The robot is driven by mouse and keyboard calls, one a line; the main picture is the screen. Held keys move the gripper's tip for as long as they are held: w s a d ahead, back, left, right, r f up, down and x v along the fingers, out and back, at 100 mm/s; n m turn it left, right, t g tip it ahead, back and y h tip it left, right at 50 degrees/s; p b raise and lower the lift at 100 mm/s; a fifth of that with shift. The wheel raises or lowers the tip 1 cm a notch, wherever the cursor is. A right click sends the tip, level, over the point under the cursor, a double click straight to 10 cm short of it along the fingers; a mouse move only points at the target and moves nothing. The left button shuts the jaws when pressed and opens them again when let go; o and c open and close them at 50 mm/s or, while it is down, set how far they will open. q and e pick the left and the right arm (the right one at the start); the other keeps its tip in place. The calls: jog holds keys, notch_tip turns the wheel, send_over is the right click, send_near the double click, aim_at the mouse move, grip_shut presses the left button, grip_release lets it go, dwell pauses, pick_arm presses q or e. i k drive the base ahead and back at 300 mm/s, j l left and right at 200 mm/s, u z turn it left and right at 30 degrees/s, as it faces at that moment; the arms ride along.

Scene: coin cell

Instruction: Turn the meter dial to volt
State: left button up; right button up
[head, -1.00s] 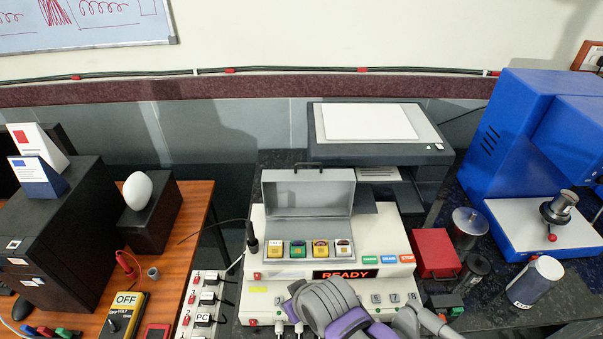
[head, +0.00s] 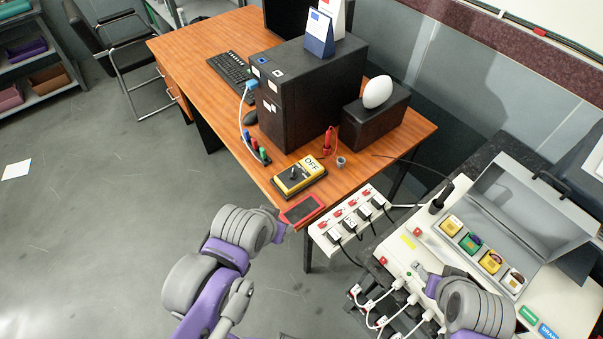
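The yellow meter (head: 299,175) lies on the wooden desk near its front edge. Its display reads OFF, and its black dial (head: 292,174) sits on the lower left part of its face; the dial marks are too small to read. My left arm reaches up from the bottom, and its gripper end (head: 281,232) is just in front of the desk edge, below the meter and apart from it. My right gripper end (head: 421,272) is over the left side of the white tester box (head: 400,252). The fingers of both grippers are too hidden or small to judge.
A red flat device (head: 302,209) lies beside the meter at the desk edge. Colored probes or clips (head: 257,147), a black computer case (head: 310,95) and a black block (head: 373,122) with a white egg-shaped object (head: 377,92) stand behind. A power strip (head: 350,222) is right of the desk.

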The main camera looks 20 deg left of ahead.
aim_at(292, 175)
jog(key=u, duration=0.6)
jog(key=i+u, duration=0.15)
jog(key=u, duration=0.25)
jog(key=i+u, duration=0.15)
jog(key=u, duration=0.25)
jog(key=i+u, duration=0.15)
jog(key=u, duration=0.25)
